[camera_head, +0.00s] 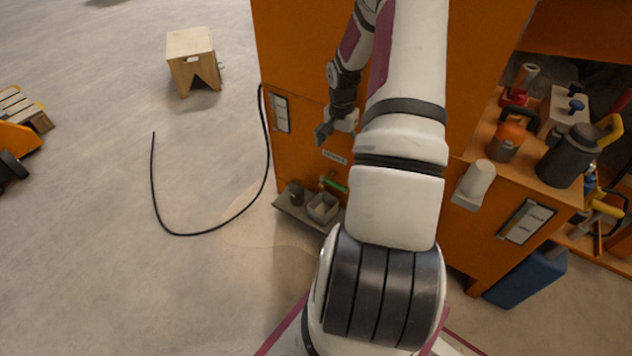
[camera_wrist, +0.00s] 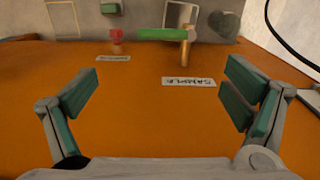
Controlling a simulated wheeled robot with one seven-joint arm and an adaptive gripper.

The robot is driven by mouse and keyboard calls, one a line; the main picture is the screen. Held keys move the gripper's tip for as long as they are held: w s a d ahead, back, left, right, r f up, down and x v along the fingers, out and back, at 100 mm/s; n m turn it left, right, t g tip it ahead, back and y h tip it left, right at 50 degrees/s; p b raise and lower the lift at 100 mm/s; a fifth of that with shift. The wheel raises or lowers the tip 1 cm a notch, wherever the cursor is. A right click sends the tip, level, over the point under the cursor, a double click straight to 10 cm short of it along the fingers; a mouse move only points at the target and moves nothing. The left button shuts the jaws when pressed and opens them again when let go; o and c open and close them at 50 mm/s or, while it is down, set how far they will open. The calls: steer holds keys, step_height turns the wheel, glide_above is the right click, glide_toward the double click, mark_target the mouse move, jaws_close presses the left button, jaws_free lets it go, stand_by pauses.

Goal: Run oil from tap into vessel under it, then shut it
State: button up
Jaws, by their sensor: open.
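A brass tap (camera_wrist: 185,55) with a green lever (camera_wrist: 163,34) sticks out of the orange panel, seen upside down in the wrist view beyond my fingers. The lever lies crosswise to the tap body. The green lever (camera_head: 334,185) also shows in the head view, above a pale square vessel (camera_head: 322,212) on a low ledge. No oil stream is visible. My gripper (camera_wrist: 165,88) is open and empty, its green-padded fingers apart from the tap. In the head view my gripper (camera_head: 322,134) hangs before the panel, above the tap.
A red-handled tap (camera_wrist: 116,38) is beside the green one in the wrist view. A dark cup (camera_head: 296,195) shares the ledge. A black hose (camera_head: 190,234) curves across the floor at left, by a damp-looking patch. Cans crowd the orange bench at right. Floor at left is mostly clear.

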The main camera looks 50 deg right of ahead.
mark_target(335, 183)
steer(key=f+b, duration=0.5)
steer(key=f, duration=1)
steer(key=shift+w+f, duration=0.1)
steer(key=shift+w, duration=0.1)
steer(key=shift+c, duration=0.6)
steer(key=c, duration=1.6)
